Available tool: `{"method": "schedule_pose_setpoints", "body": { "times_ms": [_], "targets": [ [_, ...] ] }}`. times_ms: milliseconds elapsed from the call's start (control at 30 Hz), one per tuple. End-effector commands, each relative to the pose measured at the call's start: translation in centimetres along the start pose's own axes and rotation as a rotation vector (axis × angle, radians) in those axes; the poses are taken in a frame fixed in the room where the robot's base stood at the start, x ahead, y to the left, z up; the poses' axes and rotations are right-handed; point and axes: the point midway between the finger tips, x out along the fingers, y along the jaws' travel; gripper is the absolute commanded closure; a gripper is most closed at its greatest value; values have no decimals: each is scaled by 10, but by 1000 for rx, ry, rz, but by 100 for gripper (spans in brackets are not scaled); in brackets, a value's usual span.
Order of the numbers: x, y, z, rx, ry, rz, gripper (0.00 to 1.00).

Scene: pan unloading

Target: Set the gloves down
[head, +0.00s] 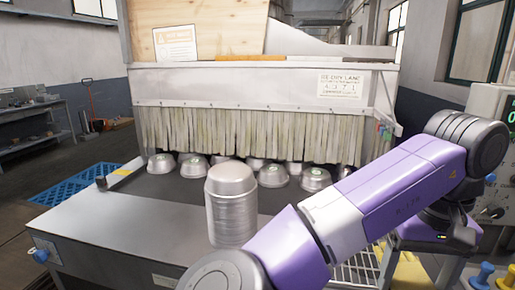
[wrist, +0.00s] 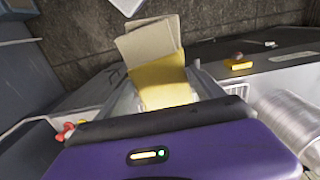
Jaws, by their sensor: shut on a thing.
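The gloves (wrist: 160,80) are a flat yellow piece with a cream-grey part at its far end in the wrist view. In the head view a yellow part of the gloves (head: 411,272) shows below my gripper (head: 424,250) at the lower right, beside a wire rack. My gripper is shut on the gloves. Its purple body fills the bottom of the wrist view and hides the fingertips. Whether the gloves touch anything below them I cannot tell.
A tall stack of metal pans (head: 231,205) stands at the conveyor's front edge (head: 150,245). Several upturned pans lie near the strip curtain (head: 250,132). The wire rack (head: 358,268) is left of the gloves. Blue and red knobs (head: 482,275) are at the lower right.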

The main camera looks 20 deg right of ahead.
Motion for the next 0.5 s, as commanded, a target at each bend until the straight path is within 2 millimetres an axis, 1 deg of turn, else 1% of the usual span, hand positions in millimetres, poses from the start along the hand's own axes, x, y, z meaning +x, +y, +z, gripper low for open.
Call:
{"method": "schedule_pose_setpoints", "body": {
  "times_ms": [267, 367, 467, 500],
  "targets": [
    [38, -27, 1, -74, -2, 3, 65],
    [57, -40, 0, -112, -3, 4, 65],
    [81, -58, 0, -161, -4, 6, 65],
    [92, -65, 0, -182, -5, 6, 65]
  ]
}}
